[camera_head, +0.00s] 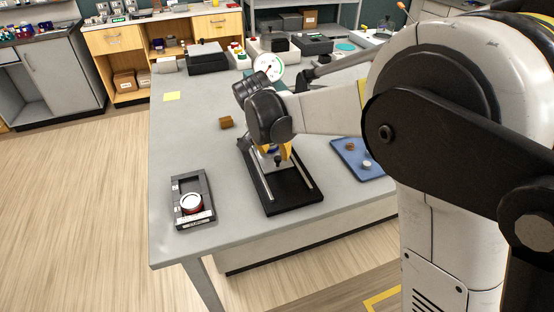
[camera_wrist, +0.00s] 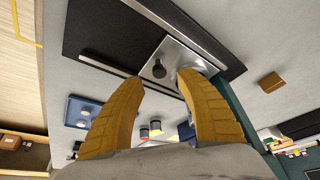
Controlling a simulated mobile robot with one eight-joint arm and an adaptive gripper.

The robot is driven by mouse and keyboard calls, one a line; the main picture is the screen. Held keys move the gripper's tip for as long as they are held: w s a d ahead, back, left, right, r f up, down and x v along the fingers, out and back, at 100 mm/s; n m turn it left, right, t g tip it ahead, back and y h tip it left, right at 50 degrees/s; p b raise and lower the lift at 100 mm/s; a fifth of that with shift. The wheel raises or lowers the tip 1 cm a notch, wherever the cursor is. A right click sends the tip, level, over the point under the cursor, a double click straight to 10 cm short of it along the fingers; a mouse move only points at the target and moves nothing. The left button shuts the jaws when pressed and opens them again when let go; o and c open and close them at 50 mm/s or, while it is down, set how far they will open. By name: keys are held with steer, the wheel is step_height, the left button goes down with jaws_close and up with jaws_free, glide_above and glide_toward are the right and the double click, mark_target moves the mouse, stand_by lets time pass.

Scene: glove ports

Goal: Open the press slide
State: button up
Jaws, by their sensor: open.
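The press has a black base (camera_head: 292,198) with two pale rails near the front of the grey table, partly hidden by my arm. Its slide is a silver plate (camera_wrist: 178,50) with a dark round knob (camera_wrist: 158,69), which also shows in the head view (camera_head: 278,161). My gripper (camera_head: 276,152) points down over the slide with its yellow fingers apart. In the wrist view my gripper (camera_wrist: 160,78) is open and empty, with the knob showing between its fingertips. I cannot tell whether a finger touches the knob or the plate.
A black fixture (camera_head: 192,201) with a round red-and-white part lies left of the press. A blue tray (camera_head: 357,158) with small parts lies to the right. A small brown block (camera_head: 226,122) and a dial gauge (camera_head: 268,67) are farther back. The table's front-left corner is clear.

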mark_target(278, 157)
steer(key=shift+b+x, duration=0.5)
steer(key=shift+x, duration=1.45)
jaws_close()
steer(key=s+d, duration=0.1)
steer(key=s, duration=0.3)
steer(key=s+d+p, duration=0.1)
steer(key=s, duration=0.3)
steer(key=s+d, duration=0.2)
steer(key=s, duration=0.2)
steer(key=shift+s, duration=0.2)
steer(key=shift+w, duration=0.1)
jaws_free()
